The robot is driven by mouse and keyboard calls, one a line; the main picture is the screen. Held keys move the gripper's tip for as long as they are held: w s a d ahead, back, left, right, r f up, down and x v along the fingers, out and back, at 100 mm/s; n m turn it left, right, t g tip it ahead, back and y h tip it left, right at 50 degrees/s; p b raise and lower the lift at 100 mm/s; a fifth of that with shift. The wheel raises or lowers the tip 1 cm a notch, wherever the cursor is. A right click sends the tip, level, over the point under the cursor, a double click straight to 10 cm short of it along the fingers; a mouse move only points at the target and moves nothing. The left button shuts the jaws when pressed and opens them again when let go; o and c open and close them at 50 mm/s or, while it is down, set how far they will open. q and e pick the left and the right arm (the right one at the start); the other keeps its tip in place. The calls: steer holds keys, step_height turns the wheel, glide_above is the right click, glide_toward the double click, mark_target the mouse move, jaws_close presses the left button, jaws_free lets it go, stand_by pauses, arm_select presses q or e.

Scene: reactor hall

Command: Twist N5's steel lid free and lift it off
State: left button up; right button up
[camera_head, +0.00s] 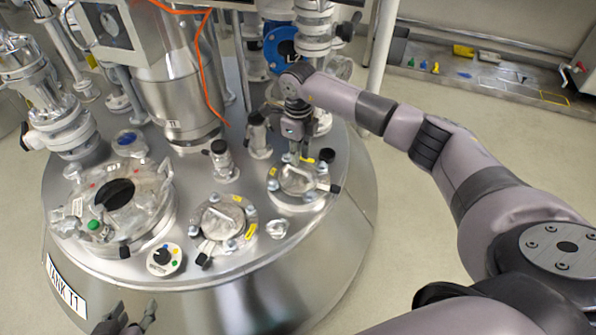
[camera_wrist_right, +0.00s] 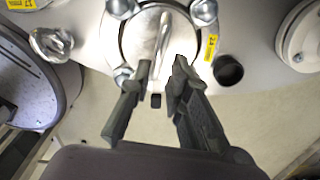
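A round steel lid with a bar handle sits in a bolted flange (camera_head: 297,182) on the tank top; I cannot read a label to confirm it is N5. My right gripper (camera_head: 293,150) is directly above it, pointing down. In the right wrist view the lid's bar handle (camera_wrist_right: 162,38) runs toward the gap between my right fingertips (camera_wrist_right: 163,72). The fingers are apart, with space either side of the bar. The handle's black tip shows between them. My left gripper (camera_head: 125,318) is at the bottom left, open and empty, in front of the tank.
A similar lidded flange (camera_head: 221,219) lies to the left, with a clear sight port (camera_head: 278,229) between. Valves and a steel vessel (camera_head: 185,85) crowd the back. A large manway (camera_head: 115,200) is at left.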

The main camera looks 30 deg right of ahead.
mark_target(298, 170)
step_height(298, 170, down, 7)
steer(key=shift+r+b, duration=0.15)
steer(key=shift+b, duration=0.6)
arm_select(q)
steer(key=w+d+r+t+h, duration=0.1)
steer(key=w+d+r+t, duration=0.1)
steer(key=w+r+t, duration=0.2)
step_height(298, 170, up, 2)
steer(key=shift+w+d+r+t, duration=0.2)
steer(key=shift+w+t, duration=0.1)
steer(key=shift+w, duration=0.4)
arm_select(e)
steer(key=shift+f, duration=0.2)
jaws_close()
